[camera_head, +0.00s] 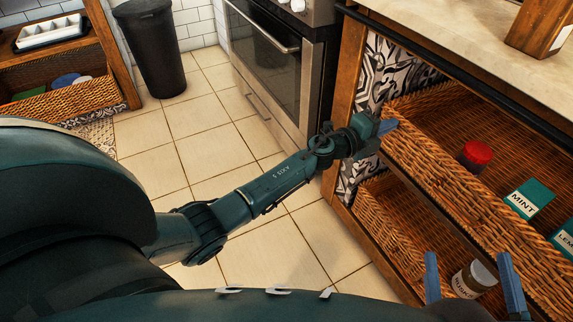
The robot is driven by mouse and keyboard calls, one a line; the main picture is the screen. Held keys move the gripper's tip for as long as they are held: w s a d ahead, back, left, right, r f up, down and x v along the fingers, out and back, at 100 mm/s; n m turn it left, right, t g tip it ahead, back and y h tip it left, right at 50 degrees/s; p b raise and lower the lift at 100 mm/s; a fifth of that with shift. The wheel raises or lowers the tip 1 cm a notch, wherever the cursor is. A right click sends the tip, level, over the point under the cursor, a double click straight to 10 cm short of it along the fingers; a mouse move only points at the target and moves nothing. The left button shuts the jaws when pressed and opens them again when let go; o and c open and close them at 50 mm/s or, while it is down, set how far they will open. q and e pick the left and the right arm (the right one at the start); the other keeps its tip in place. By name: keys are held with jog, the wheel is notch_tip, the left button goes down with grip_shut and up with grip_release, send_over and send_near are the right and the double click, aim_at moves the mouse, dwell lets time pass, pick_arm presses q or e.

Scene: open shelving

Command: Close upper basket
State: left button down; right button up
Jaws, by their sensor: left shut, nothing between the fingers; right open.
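The upper wicker basket (437,167) stands pulled out of the wooden shelving at the right, its inside showing from above. It holds a red-lidded jar (476,156), a green MINT box (529,199) and another green box (566,238), cut off by the picture edge. My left gripper (390,126) is shut and empty at the far front corner of this basket, at rim height. I cannot tell whether it touches the wicker. My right gripper (470,268) is open at the bottom right, in front of the baskets, with both fingers pointing up in the picture.
The lower wicker basket (378,225) sits below. A jar with a pale label (464,287) shows between my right fingers. A countertop (440,30) with a dark rail overhangs the shelving. An oven (270,60) and a black bin (152,50) stand behind clear tiled floor.

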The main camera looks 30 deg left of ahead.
pick_arm(q)
jog(key=shift+w+r, duration=0.25)
pick_arm(e)
jog(key=shift+r, duration=0.35)
pick_arm(q)
jog(key=shift+d, duration=0.1)
jog(key=shift+s, duration=0.1)
jog(key=p+v, duration=0.3)
jog(key=v, duration=1)
jog(key=shift+s+f, duration=0.2)
jog(key=shift+f, duration=0.05)
pick_arm(e)
jog(key=shift+d+f+n+h, duration=0.3)
jog(key=shift+d+n+h, duration=0.1)
jog(key=shift+h, duration=0.1)
